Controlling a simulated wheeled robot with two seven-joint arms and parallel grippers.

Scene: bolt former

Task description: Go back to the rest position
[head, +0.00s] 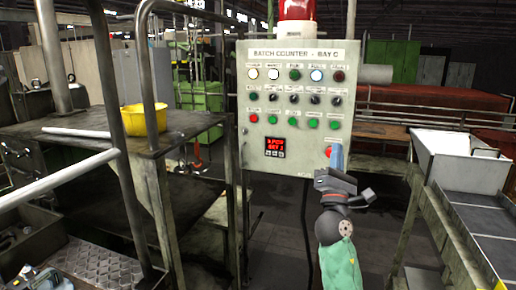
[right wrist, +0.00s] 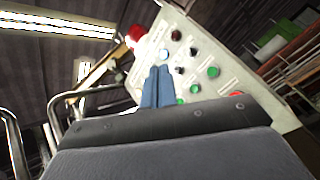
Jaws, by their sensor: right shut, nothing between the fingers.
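My right gripper (head: 337,155) stands upright in front of the lower right part of the grey control panel (head: 265,190). Its blue fingers are together with nothing between them, and they also show shut in the right wrist view (right wrist: 158,86). The fingertips overlap the area of a red button (head: 328,152) at the panel's lower right, which is partly hidden. I cannot tell the gap between fingers and panel. The panel reads "BATCH COUNTER - BAY C" and has rows of lamps, knobs and buttons and a red-lit display (head: 275,146).
A red beacon (head: 297,10) tops the panel. A dark workbench with a yellow bucket (head: 145,119) and metal rails (head: 62,172) stands at left. A white tray (head: 468,160) and a conveyor (head: 485,225) are at right. Open floor shows around the panel's post.

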